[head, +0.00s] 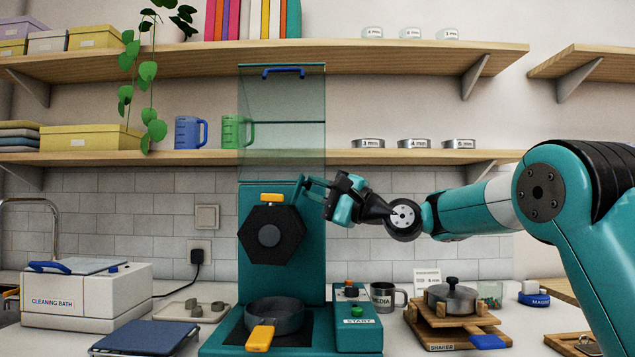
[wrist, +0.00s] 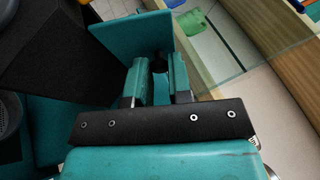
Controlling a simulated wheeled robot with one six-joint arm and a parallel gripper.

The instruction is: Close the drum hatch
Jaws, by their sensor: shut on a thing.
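The drum hatch looks to be the clear panel (head: 282,105) with a blue handle (head: 284,72) along its top edge. It stands upright, raised above the teal machine (head: 314,250). Below it, a dark hexagonal drum (head: 272,234) with a yellow tab faces forward, uncovered. My gripper (head: 314,188) is at the machine's upper right edge, below the panel and far from the handle. In the wrist view my gripper (wrist: 159,64) has its fingers around a small dark part (wrist: 160,61) beside a teal plate (wrist: 134,42). What this part belongs to is mostly hidden.
A wooden shelf (head: 400,156) with tins and mugs runs behind the panel. A pan with a yellow handle (head: 260,338) sits below the drum. A start box (head: 357,318), media mug (head: 384,296) and shaker (head: 455,335) stand at the right. A cleaning bath (head: 80,300) is at left.

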